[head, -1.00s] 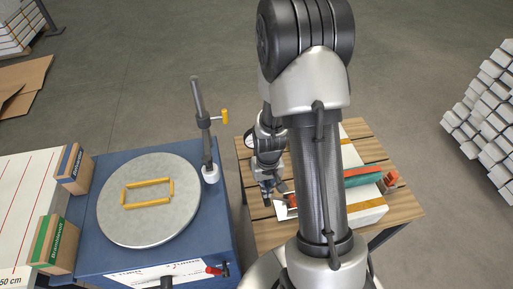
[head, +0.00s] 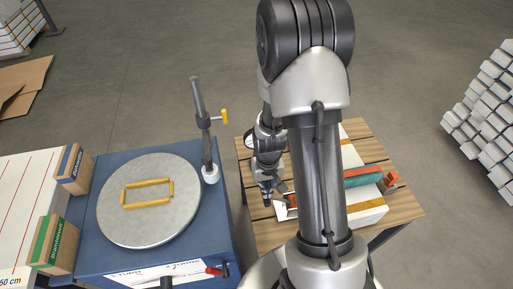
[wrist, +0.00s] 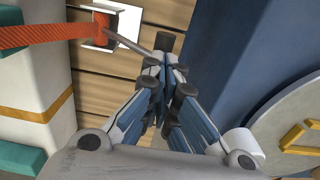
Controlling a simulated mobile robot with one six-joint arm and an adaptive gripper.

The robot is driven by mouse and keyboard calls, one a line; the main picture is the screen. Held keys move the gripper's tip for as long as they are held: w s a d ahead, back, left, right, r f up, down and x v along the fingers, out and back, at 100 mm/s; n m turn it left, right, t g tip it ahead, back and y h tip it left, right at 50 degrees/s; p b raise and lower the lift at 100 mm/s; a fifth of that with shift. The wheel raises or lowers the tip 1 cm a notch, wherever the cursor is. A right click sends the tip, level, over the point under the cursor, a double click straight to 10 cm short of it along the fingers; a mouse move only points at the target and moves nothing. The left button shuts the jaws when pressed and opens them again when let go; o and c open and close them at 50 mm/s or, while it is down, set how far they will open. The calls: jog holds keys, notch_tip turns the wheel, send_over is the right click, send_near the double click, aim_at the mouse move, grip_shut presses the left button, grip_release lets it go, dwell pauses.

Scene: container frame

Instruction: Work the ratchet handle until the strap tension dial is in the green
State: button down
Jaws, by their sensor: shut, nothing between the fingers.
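The ratchet (wrist: 103,22) is an orange-red block on a white bracket in the wrist view, with a red strap (wrist: 45,37) running left from it. A thin grey handle (wrist: 128,43) slants from the block down toward my fingertips. In the head view the ratchet (head: 291,201) is partly hidden by my arm. My gripper (wrist: 168,68) is shut and empty, with its fingertips at the free end of the handle; I cannot tell whether they touch it. It also shows in the head view (head: 268,199). A pale round dial (head: 249,141) is mostly hidden behind my arm; its reading cannot be made out.
The slatted wooden table (head: 405,208) carries a white package with a teal piece (head: 364,177). Left of it, a blue bench (head: 226,240) holds a round grey turntable (head: 148,222) and an upright post (head: 205,130). A narrow gap separates table and bench.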

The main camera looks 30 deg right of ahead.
jog(key=shift+a+f+b, duration=1)
jog(key=shift+f+b, duration=2.5)
jog(key=shift+f, duration=0.9)
notch_tip(320, 180, up, 12)
jog(key=p, duration=0.9)
jog(key=shift+w, duration=0.25)
jog(key=shift+r, duration=0.15)
jog(key=s+a+r+n+t, duration=0.1)
jog(key=a+r, duration=0.1)
jog(key=r, duration=0.8)
jog(key=s+a+r+n+t, duration=0.1)
jog(key=a+r, duration=0.2)
jog(key=r, duration=0.7)
jog(key=s+a+r+n+t, duration=0.1)
jog(key=s+a+r+t, duration=0.1)
jog(key=s+r, duration=0.8)
jog(key=shift+s+a+r+t, duration=0.35)
jog(key=shift+s+a, duration=0.5)
jog(key=shift+s, duration=0.15)
